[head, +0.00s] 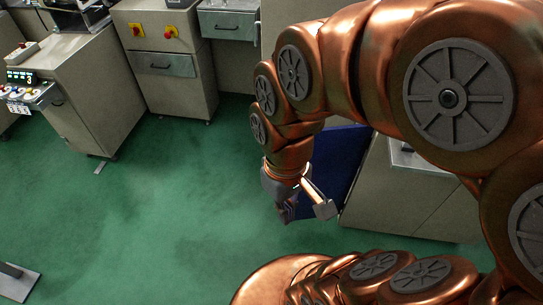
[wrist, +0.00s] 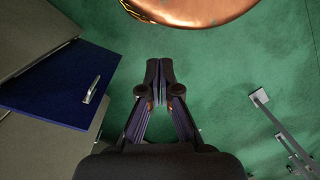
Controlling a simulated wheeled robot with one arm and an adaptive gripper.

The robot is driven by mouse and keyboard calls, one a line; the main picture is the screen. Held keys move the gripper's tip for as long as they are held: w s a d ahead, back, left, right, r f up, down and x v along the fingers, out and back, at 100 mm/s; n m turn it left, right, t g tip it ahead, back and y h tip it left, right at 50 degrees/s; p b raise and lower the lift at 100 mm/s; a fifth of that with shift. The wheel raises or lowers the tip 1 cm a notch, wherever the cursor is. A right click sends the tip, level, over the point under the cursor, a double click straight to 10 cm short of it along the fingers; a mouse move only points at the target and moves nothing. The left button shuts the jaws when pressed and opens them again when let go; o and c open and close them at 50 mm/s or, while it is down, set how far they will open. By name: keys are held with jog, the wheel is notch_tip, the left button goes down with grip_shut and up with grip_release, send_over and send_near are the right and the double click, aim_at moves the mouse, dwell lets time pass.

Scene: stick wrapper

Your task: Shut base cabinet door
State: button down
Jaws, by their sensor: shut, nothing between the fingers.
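The base cabinet door is a dark blue panel (head: 340,165) standing open from a light grey cabinet (head: 392,200) at the right of the head view. In the wrist view the blue door (wrist: 50,80) is at the left, with a pale bar handle (wrist: 91,89) on it. My gripper (head: 287,214) hangs over the floor at the left side of the door and partly hides it in the head view. In the wrist view my gripper's fingertips (wrist: 160,68) are together and empty. A gap of green floor shows between them and the door.
Green floor (head: 180,190) is clear to the left. Grey machine cabinets (head: 165,65) stand along the back, one with red knobs. A control panel (head: 30,92) is at far left. My copper base shows below. A metal frame (wrist: 280,125) stands on the floor at right in the wrist view.

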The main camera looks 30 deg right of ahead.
jog(key=w+d+f+n+t+y+b, duration=0.1)
jog(key=w+d+f+n+t+b, duration=0.1)
jog(key=w+d+f+n+b, duration=0.35)
jog(key=w+d+f+n+t+y+b, duration=0.1)
jog(key=w+d+f+n+t+b, duration=0.1)
jog(key=w+f+b, duration=0.65)
jog(key=w+d+f+n+t+b, duration=0.2)
jog(key=w+d+f+b, duration=0.15)
jog(key=d, duration=0.35)
jog(key=w+d+f+n+t+b, duration=0.2)
jog(key=d+f+b, duration=0.2)
jog(key=d, duration=0.3)
jog(key=w+f, duration=0.7)
jog(key=w, duration=0.2)
jog(key=shift+a+f, duration=0.15)
jog(key=shift+a, duration=0.1)
jog(key=shift+w+m+t, duration=0.15)
jog(key=shift+m+t, duration=0.15)
jog(key=shift+m, duration=0.05)
